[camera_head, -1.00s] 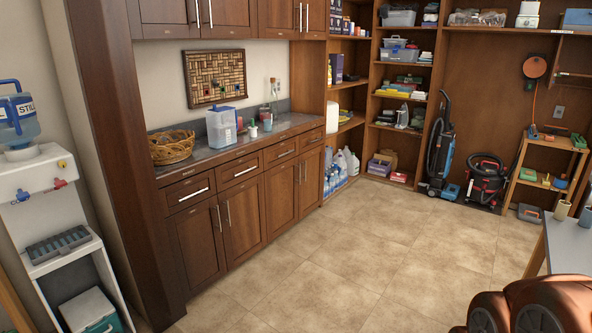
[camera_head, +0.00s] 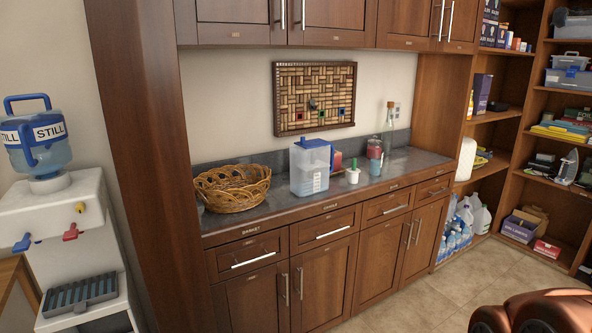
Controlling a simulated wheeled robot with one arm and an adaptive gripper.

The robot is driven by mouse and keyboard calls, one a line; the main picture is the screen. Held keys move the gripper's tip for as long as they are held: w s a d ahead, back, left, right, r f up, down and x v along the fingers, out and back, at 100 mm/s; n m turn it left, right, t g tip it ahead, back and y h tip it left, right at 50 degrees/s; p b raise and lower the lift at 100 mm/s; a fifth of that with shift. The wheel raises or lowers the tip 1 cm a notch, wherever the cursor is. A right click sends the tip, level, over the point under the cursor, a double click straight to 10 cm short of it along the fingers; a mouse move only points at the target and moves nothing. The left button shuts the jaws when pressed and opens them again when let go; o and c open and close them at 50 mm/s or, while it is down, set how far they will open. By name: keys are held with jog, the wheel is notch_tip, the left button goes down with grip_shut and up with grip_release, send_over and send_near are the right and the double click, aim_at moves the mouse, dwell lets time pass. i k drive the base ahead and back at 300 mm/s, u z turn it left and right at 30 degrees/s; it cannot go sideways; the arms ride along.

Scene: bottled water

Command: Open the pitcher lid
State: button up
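The pitcher (camera_head: 310,170) stands upright on the dark countertop, right of the wicker basket. It is a clear, boxy jug with a blue top and a blue handle on its right side. Its blue lid (camera_head: 312,143) lies across the top and looks closed, though it is small at this distance. My gripper is not in view, and nothing touches the pitcher.
The wicker basket (camera_head: 232,188) is left of the pitcher. A small white container with a green top (camera_head: 352,175), a blue cup and a glass bottle (camera_head: 388,137) stand to its right. A water dispenser (camera_head: 60,215) is at far left.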

aim_at(307, 144)
jog(key=u, duration=0.75)
jog(key=i, duration=1.75)
jog(key=u, duration=0.95)
jog(key=i, duration=0.3)
jog(key=z, duration=0.05)
